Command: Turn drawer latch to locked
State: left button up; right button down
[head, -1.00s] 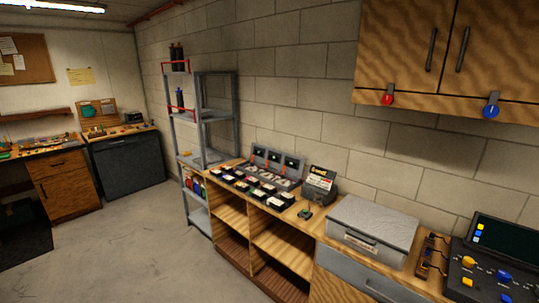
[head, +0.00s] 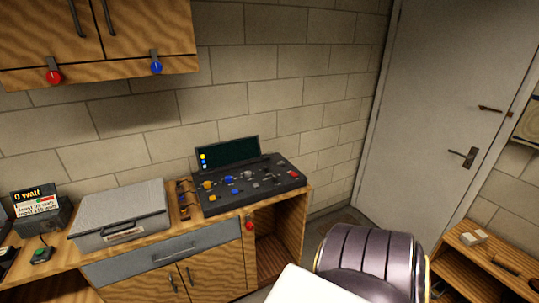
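A grey drawer (head: 165,251) with a long handle is set in the wooden workbench, above a pair of cupboard doors, and looks shut. A small red-knobbed latch (head: 250,225) sits on the bench front just right of the drawer, with its knob at the lower end. I cannot tell from here whether it is locked. Two more latches hang under the wall cabinet: one with a red knob (head: 54,77) and one with a blue knob (head: 156,68). Neither of my grippers is in view.
A grey metal case (head: 122,212) and a black control panel (head: 246,183) with a screen stand on the bench top. An open shelf bay (head: 279,239) is right of the latch. A grey door (head: 425,115) and a low wooden shelf (head: 482,243) are at the right.

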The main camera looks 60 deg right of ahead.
aim_at(248, 226)
jog(key=z, duration=1.7)
